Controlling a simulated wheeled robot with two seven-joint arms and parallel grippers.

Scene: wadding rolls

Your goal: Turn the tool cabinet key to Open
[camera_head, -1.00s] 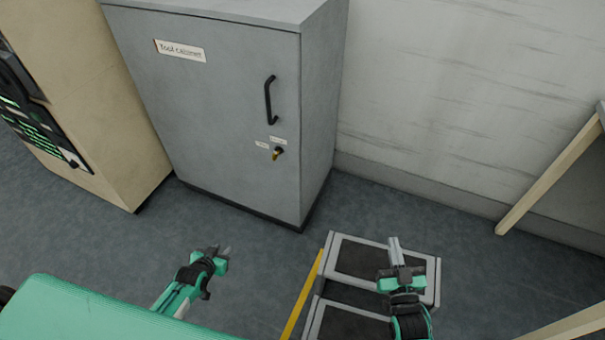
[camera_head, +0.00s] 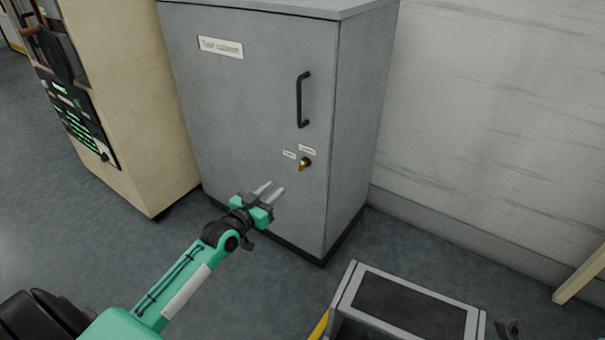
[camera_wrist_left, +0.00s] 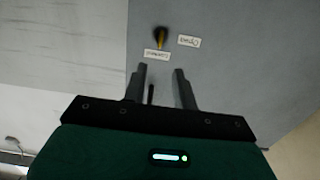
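The grey tool cabinet (camera_head: 250,110) stands upright with its door shut, its name plate (camera_head: 220,47) at the upper left. The brass key (camera_head: 304,165) sits in a dark lock below the black handle. Two small white labels are above it in the head view; their words are too small there. In the left wrist view the key (camera_wrist_left: 161,41) is ahead of the fingers, near the label reading Open (camera_wrist_left: 189,41) and a second label (camera_wrist_left: 157,56). My left gripper (camera_head: 274,189) is open and empty, left of and below the key, not touching it. My right gripper is not clearly visible.
A beige machine (camera_head: 125,100) with a dark panel stands left of the cabinet. A grey step unit (camera_head: 415,305) with dark treads is at the lower right. A wooden leg (camera_head: 580,278) is at the right edge.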

